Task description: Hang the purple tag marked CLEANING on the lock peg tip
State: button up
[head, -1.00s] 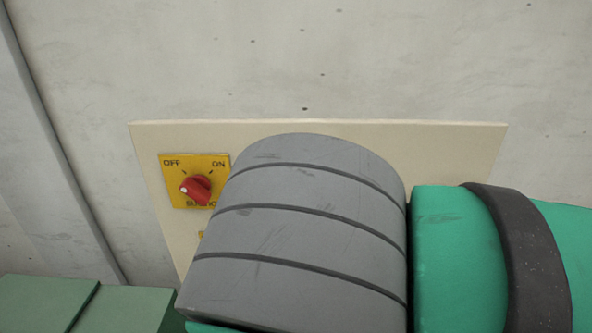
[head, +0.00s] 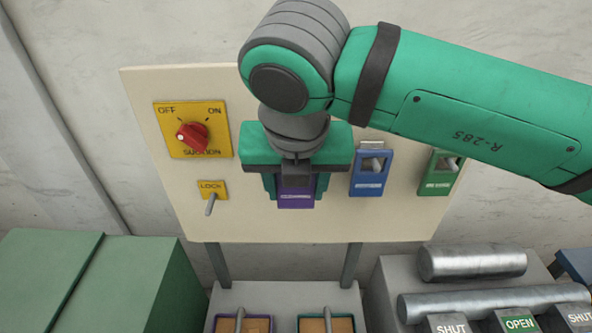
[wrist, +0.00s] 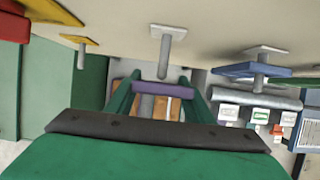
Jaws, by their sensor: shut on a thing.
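The purple tag (head: 296,196) is held between the fingers of my gripper (head: 296,182), in front of the cream panel. Its lettering is too small to read. In the wrist view the purple tag (wrist: 162,88) spans the gap between the green fingers, and a bare grey peg (wrist: 166,50) stands out of the panel just beyond it, apart from it. The lock peg (head: 210,206) sticks out below the yellow LOCK plate (head: 212,187), left of my gripper, with nothing on it. It also shows bare in the wrist view (wrist: 81,58), upper left.
A yellow plate with a red switch (head: 193,135), pointing to OFF, sits above LOCK. A blue tag (head: 369,172) and a green tag (head: 439,174) hang to the right. A green cabinet (head: 90,285) stands lower left. Metal rollers (head: 472,262) lie lower right.

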jog(key=w, duration=0.2)
jog(key=w+f, duration=0.1)
jog(key=w, duration=0.1)
jog(key=shift+a, duration=0.1)
jog(key=shift+f, duration=0.35)
jog(key=o, duration=1.2)
jog(key=shift+c, duration=0.2)
